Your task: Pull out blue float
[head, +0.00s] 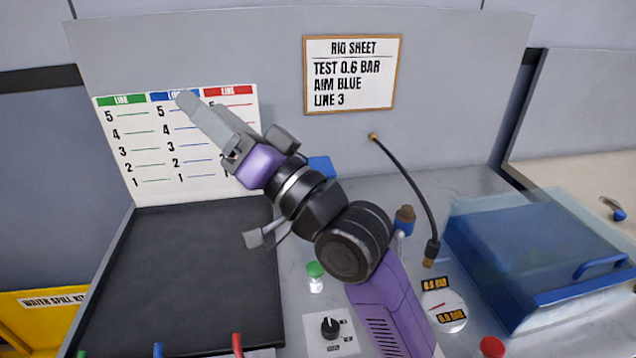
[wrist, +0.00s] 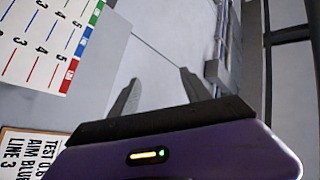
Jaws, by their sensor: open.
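A small blue upright piece (head: 158,350) stands at the bottom edge of the head view, between a green one (head: 82,354) and a red one (head: 237,345). Only their tops show, and I cannot tell for sure that the blue one is the float. My gripper (head: 208,120) is raised well above the bench, pointing up and left in front of the wall chart (head: 188,187). In the wrist view its two fingers (wrist: 160,92) are spread apart with nothing between them. It is far from the blue piece.
A dark mat (head: 185,270) covers the left of the bench. A green-capped bottle (head: 315,275), a dial knob (head: 330,326), a gauge (head: 443,310) and a hanging black hose (head: 415,190) are near my arm. A blue lidded box (head: 530,260) stands right. A rig sheet (head: 352,75) reads AIM BLUE, LINE 3.

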